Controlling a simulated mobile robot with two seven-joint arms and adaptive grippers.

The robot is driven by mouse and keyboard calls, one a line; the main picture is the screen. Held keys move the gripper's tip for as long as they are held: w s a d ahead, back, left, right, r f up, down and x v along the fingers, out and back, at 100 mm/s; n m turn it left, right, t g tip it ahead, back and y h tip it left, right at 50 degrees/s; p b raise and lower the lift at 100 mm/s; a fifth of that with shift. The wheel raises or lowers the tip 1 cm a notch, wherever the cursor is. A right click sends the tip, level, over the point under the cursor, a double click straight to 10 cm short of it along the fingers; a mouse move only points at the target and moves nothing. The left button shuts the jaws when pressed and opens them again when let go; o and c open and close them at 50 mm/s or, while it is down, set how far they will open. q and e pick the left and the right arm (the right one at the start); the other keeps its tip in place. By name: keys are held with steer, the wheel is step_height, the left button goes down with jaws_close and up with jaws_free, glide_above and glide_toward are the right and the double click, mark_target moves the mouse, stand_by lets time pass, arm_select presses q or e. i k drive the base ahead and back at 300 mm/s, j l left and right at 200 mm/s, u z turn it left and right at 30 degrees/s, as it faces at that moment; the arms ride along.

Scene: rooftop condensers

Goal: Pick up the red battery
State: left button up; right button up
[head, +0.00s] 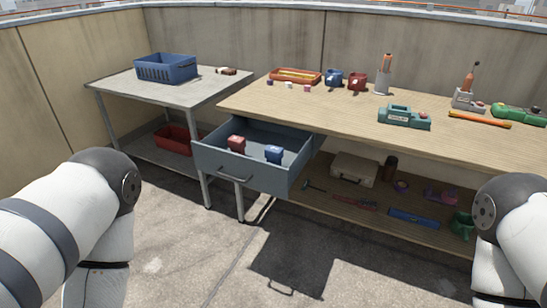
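A small red block that looks like the red battery (236,144) sits in the open grey-blue drawer (238,179) under the wooden workbench, toward the drawer's left side. A similar blue block (274,154) sits to its right in the same drawer, apart from it. Another small red object (357,81) stands on the bench top beside a blue one (334,78); I cannot tell exactly what these two are. Parts of both my arms show at the lower left and lower right, but neither gripper is in view.
A grey side table (202,91) at left carries a blue basket (166,68), with a red bin (177,139) below. The floor before the drawer is clear.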

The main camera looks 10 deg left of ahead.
mark_target(237, 144)
steer(key=i+j+z, duration=0.1)
steer(key=i+j, duration=0.25)
steer(key=i+j+z, duration=0.1)
steer(key=i+j, duration=0.2)
steer(key=j, duration=0.15)
steer(key=i+j+z, duration=0.15)
steer(key=i+j, duration=0.15)
steer(key=j, duration=0.15)
steer(key=i+j+z, duration=0.1)
steer(key=i+j, duration=0.2)
steer(key=j, duration=0.2)
